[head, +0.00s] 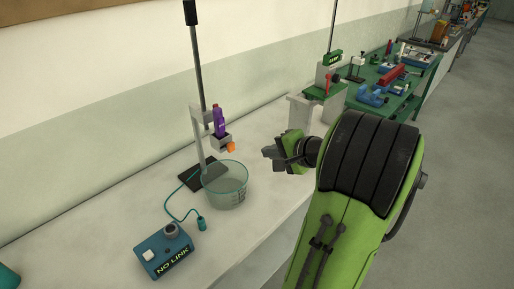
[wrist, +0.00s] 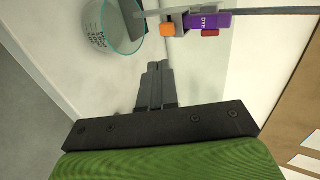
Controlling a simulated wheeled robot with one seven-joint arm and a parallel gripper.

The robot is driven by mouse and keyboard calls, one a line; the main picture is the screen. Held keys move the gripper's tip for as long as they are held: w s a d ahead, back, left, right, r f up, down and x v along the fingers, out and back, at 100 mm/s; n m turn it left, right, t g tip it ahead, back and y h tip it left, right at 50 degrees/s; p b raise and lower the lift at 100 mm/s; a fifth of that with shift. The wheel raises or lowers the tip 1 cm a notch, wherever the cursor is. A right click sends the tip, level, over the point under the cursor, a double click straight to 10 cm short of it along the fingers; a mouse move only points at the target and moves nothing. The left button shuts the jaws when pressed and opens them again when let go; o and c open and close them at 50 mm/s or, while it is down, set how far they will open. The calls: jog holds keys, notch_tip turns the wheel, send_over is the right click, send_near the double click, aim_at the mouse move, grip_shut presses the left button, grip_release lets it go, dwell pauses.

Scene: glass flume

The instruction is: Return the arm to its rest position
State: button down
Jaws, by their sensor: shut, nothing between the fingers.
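My green arm reaches over the right side of the bench in the head view. My gripper (head: 272,155) points left, above the bench and to the right of the glass beaker (head: 226,186). In the wrist view, the fingers of my gripper (wrist: 157,68) are together with nothing between them.
A blue box (head: 163,255) with a cable sits front left. A green table (head: 402,107) with several tools stands behind. The floor at right is clear.

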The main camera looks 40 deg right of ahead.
jog(key=shift+w, duration=0.1)
jog(key=a+n+g+y, duration=0.1)
jog(key=a+n+g, duration=0.3)
jog(key=a+n, duration=1)
jog(key=s+a+n+g+h, duration=0.1)
jog(key=s+a+n+g, duration=0.1)
jog(key=s+a, duration=1)
jog(key=shift+s+a+n, duration=0.25)
jog(key=shift+s+n, duration=0.55)
jog(key=shift+s, duration=0.1)
jog(key=shift+r, duration=0.1)
